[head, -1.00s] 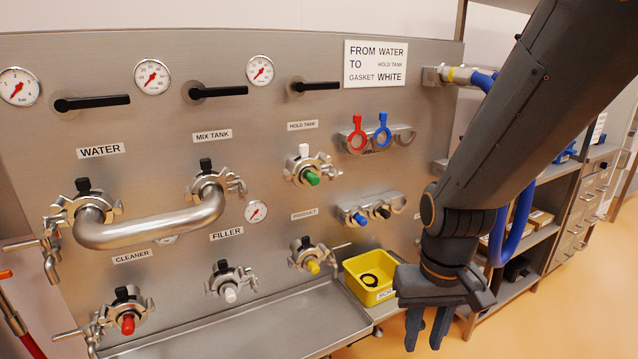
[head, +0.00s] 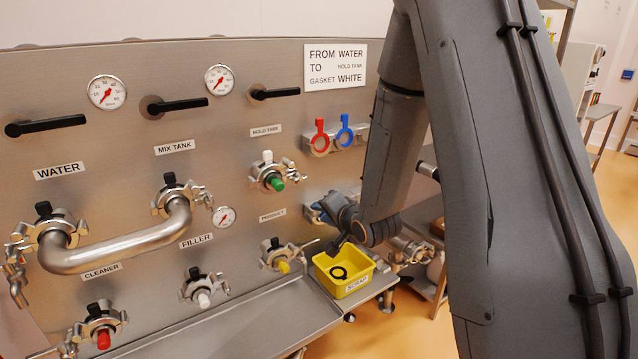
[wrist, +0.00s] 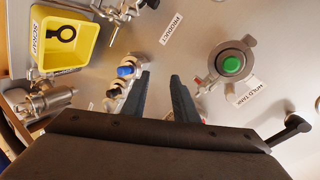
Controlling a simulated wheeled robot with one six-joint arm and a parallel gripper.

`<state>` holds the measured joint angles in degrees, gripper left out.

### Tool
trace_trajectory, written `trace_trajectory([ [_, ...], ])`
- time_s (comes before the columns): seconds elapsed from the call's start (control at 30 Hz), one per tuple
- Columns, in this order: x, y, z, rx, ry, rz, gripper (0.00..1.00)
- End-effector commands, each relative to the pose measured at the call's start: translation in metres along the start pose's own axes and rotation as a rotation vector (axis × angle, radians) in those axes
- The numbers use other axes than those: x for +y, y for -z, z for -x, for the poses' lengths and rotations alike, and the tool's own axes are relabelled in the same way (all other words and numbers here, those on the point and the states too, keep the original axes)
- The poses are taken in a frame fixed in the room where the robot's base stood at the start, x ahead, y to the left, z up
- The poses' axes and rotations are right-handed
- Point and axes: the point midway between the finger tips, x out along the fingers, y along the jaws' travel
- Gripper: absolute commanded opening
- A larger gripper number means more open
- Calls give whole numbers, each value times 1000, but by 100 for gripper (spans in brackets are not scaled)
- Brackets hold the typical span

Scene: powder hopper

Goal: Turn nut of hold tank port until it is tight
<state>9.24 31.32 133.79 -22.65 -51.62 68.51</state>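The hold tank port (head: 268,178) is on the steel panel under its HOLD TANK label. It has a green cap, a white tab on top, and a clamp whose wing nut (head: 290,166) sticks out to the right. In the wrist view the port's green cap (wrist: 232,65) is right of my fingers, and the nut (wrist: 205,88) appears at its lower left. My gripper (wrist: 160,76) is open and empty, with its fingers apart and pointing toward the panel. It is apart from the port. In the head view my arm partly hides the gripper, to the port's lower right.
A bent steel pipe (head: 125,240) joins the water and mix tank ports. A yellow scrap bin (head: 342,276) holds a black ring. A blue plug (wrist: 125,71) sits near my left finger.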

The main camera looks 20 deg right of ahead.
Motion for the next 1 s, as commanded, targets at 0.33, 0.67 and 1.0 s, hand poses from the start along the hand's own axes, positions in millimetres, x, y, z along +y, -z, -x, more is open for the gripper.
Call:
trace_trajectory([
  [0.33, -51, 22, 5, -19, 407, -406, 27],
  [0.67, -65, 24, -11, -32, 454, -449, 27],
  [1.0, -84, 28, -53, -30, 452, -449, 27],
])
